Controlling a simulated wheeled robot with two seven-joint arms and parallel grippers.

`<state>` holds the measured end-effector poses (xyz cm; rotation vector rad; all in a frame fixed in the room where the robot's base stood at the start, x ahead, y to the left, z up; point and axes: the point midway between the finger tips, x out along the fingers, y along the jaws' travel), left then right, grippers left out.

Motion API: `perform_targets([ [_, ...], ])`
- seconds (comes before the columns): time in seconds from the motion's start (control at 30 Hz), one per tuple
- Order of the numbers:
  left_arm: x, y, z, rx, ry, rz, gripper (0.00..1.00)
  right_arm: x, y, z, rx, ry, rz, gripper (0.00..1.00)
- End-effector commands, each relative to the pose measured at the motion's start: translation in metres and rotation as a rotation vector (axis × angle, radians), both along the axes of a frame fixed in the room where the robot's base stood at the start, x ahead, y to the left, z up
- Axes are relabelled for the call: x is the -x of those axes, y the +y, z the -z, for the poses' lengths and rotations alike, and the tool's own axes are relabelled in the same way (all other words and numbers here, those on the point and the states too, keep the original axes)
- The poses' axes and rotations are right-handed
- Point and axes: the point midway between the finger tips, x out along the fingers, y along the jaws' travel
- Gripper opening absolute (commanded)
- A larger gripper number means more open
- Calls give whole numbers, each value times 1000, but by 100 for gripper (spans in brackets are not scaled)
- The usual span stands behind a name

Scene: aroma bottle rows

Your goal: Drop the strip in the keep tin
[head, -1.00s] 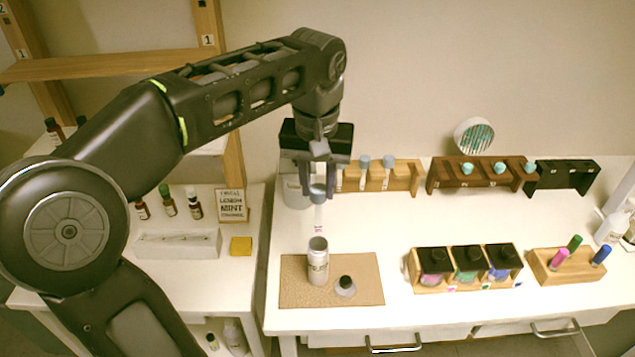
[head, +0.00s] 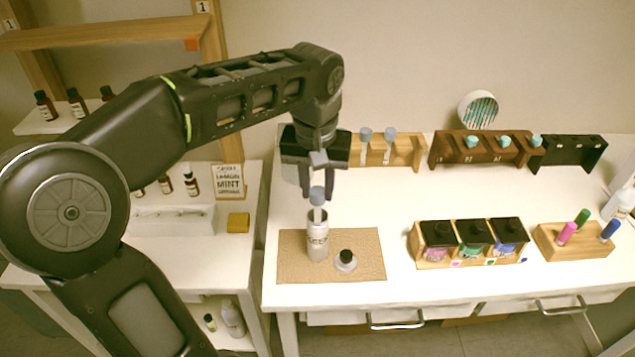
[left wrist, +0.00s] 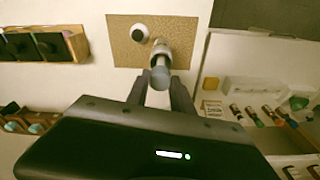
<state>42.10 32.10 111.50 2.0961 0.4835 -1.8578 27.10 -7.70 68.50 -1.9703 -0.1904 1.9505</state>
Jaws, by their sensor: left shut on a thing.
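The strip (head: 317,196) is pale with a round grey-blue head. My left gripper (head: 317,188) points down, shut on the strip by its head. The keep tin (head: 317,241) is a pale, open-topped cylinder with dark lettering, upright on the tan mat (head: 365,262). The strip's lower end is at the tin's mouth and seems to be inside it; how deep is hidden. In the left wrist view the strip's head (left wrist: 160,76) shows between the fingers, with the tin (left wrist: 158,52) just beyond it. My right gripper is out of view.
A dark-knobbed lid (head: 345,261) lies on the mat beside the tin. A rack (head: 401,149) with grey-headed strips stands behind. Three dark-topped jars in a wooden holder (head: 433,262) and a pen block (head: 572,245) stand to the right. The white table between is clear.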

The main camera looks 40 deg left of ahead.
Motion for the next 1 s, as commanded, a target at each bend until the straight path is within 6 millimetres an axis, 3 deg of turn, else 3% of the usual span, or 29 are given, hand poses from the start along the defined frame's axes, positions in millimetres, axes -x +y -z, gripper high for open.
perform_targets([
  [0.2, 0, 0, 12, 0, 0, 0, 2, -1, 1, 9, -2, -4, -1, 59],
  [0.57, 0, 0, 13, 0, 0, 0, 2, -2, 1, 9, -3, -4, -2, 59],
  [0.6, 0, 0, 13, 0, 0, 0, 31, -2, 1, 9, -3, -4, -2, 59],
  [0.87, 0, 0, 13, 0, 0, 0, 52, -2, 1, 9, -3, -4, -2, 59],
  [1.0, 0, 0, 13, 0, 0, 0, 53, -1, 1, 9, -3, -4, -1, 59],
])
